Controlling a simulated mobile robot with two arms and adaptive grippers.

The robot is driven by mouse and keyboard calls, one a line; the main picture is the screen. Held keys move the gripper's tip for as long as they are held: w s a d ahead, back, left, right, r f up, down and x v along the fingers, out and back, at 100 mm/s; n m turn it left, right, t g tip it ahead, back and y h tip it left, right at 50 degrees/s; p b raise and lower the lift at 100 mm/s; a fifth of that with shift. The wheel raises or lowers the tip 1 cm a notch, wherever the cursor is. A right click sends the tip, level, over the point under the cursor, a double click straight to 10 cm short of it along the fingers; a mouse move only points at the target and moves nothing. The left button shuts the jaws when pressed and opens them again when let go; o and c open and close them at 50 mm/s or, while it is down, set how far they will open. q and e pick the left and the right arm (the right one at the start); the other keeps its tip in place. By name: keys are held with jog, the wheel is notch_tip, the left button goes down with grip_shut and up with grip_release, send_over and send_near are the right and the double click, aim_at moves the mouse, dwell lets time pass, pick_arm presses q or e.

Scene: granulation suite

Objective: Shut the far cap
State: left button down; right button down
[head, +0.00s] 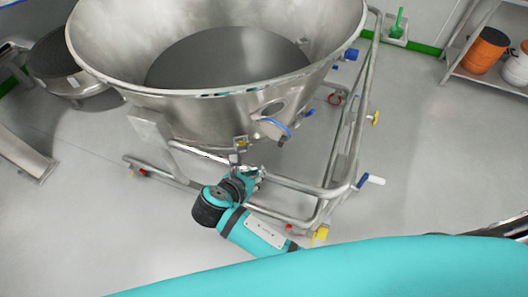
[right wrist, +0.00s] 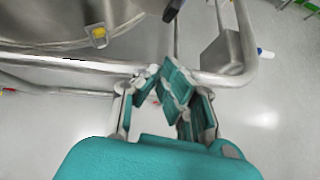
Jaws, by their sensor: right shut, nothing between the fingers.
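A large steel bowl (head: 190,113) with a grey surface inside stands in a tubular frame. On its front right wall is a round port (head: 269,109). A blue-edged cap-like piece (head: 274,127) hangs at the port's lower edge, tilted off it, with a dark tip below. A yellow latch (head: 240,143) is to its left and also shows in the right wrist view (right wrist: 98,33). My right gripper (head: 252,173) is shut and empty, below the latch and near the frame rail, apart from the cap. It shows closely in the right wrist view (right wrist: 167,88). My left gripper is not in view.
The frame rail (head: 285,184) runs close by my right gripper, with a blue-and-white handle (head: 370,180) at its right. A shelf (head: 490,78) with an orange drum (head: 485,50) stands at the far right.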

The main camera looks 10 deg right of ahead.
aim_at(275, 132)
jog(key=x, duration=0.9)
jog(key=shift+d, duration=0.1)
jog(key=shift+w+d, duration=1.5)
jog(key=shift+w, duration=0.2)
